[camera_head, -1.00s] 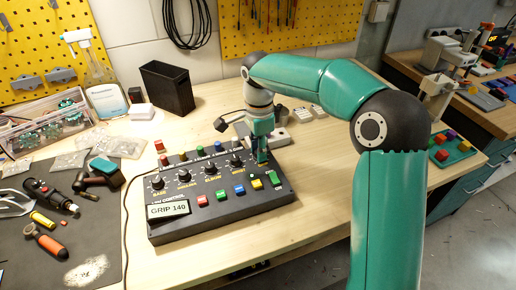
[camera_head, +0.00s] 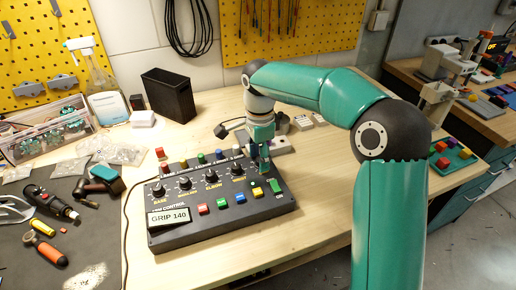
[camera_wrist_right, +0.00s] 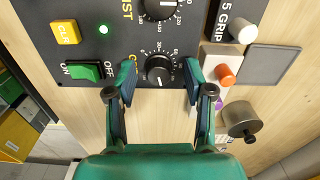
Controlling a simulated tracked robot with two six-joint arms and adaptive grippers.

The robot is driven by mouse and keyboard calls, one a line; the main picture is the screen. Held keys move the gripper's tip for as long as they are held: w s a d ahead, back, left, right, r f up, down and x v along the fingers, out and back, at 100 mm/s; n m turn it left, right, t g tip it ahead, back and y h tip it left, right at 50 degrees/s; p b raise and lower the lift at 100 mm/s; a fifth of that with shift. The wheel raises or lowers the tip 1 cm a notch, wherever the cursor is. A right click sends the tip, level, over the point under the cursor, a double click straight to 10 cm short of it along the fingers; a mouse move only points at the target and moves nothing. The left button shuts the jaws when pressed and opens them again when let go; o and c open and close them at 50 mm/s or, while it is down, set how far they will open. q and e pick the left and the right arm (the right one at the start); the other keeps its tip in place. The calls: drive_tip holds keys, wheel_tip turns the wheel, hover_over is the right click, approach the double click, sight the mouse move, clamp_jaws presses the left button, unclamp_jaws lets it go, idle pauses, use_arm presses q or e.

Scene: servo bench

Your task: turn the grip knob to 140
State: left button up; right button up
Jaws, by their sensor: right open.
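The black control box (camera_head: 225,229) stands on the bench with a row of dial knobs and a label card (camera_head: 168,217) reading "GRIP 140". My right gripper (camera_head: 258,158) is over the right end of that row. In the right wrist view, my right gripper (camera_wrist_right: 160,78) is open, with one finger on each side of a black ribbed knob (camera_wrist_right: 159,70), apart from it. The knob's label is mostly hidden behind the left finger. The knob has a white pointer mark, but its reading is too small to tell. My left gripper is not in view.
A green ON switch (camera_wrist_right: 91,71), a yellow CLR button (camera_wrist_right: 65,33) and a lit green lamp (camera_wrist_right: 103,29) are left of the knob. A white-capped peg (camera_wrist_right: 243,33) and an orange knob (camera_wrist_right: 225,76) are to the right.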

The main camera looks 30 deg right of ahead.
wheel_tip(320, 180, up, 12)
idle(0.5)
drive_tip(key=shift+f, duration=0.15)
idle(0.3)
